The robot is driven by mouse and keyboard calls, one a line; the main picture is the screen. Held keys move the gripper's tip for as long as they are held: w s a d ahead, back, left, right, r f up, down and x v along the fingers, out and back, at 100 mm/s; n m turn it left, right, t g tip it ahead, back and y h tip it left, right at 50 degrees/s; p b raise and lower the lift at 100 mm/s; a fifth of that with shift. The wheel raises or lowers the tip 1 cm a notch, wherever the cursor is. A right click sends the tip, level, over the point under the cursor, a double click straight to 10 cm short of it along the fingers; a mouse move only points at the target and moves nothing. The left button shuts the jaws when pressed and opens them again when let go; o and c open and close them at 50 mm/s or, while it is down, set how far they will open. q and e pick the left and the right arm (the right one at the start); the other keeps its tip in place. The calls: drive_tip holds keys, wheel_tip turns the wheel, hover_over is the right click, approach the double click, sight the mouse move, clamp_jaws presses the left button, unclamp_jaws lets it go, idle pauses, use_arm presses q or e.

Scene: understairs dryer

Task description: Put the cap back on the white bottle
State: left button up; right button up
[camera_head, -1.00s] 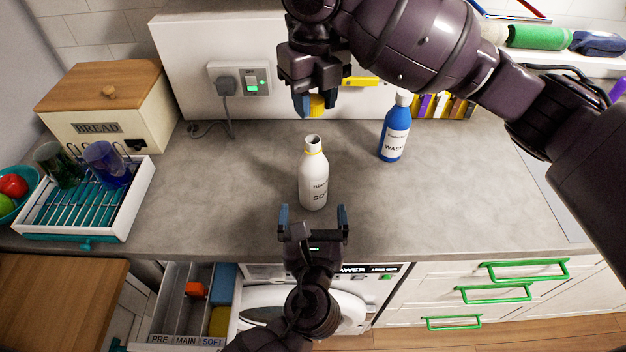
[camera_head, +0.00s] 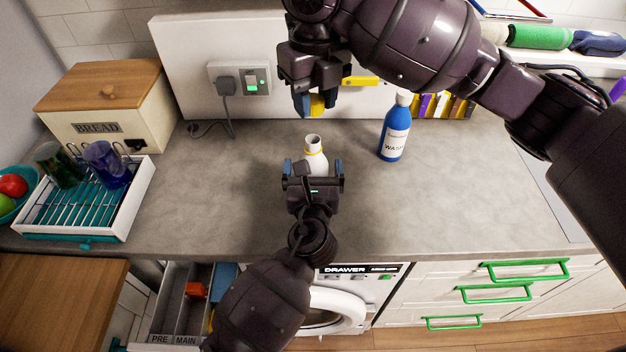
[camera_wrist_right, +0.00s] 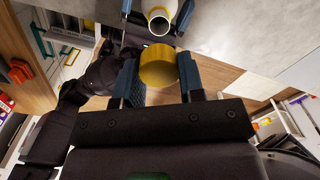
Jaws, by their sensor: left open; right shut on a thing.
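The white bottle (camera_head: 315,157) stands upright and uncapped on the worktop, with a yellow ring at its neck. My left gripper (camera_head: 314,165) is open at the bottle, with a finger on each side of its body. It hides the bottle's lower part, and I cannot tell whether the fingers touch it. My right gripper (camera_head: 308,106) is shut on the yellow cap (camera_head: 317,104) and holds it in the air above and behind the bottle. In the right wrist view the cap (camera_wrist_right: 158,66) sits between the fingers, and the open bottle neck (camera_wrist_right: 158,20) shows beyond it.
A blue bottle (camera_head: 395,130) stands to the right of the white bottle. A dish rack (camera_head: 85,215) with cups and a bread box (camera_head: 105,105) are at the left. A drawer (camera_head: 180,305) is open below the worktop. The worktop right of the bottles is clear.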

sight(314, 140)
use_arm(q)
drive_tip(key=c, duration=1.4)
drive_tip(key=shift+o, duration=0.2)
use_arm(e)
drive_tip(key=shift+f, duration=2.55)
drive_tip(key=shift+f, duration=0.1)
drive_tip(key=shift+f, duration=0.8)
drive_tip(key=shift+f, duration=0.55)
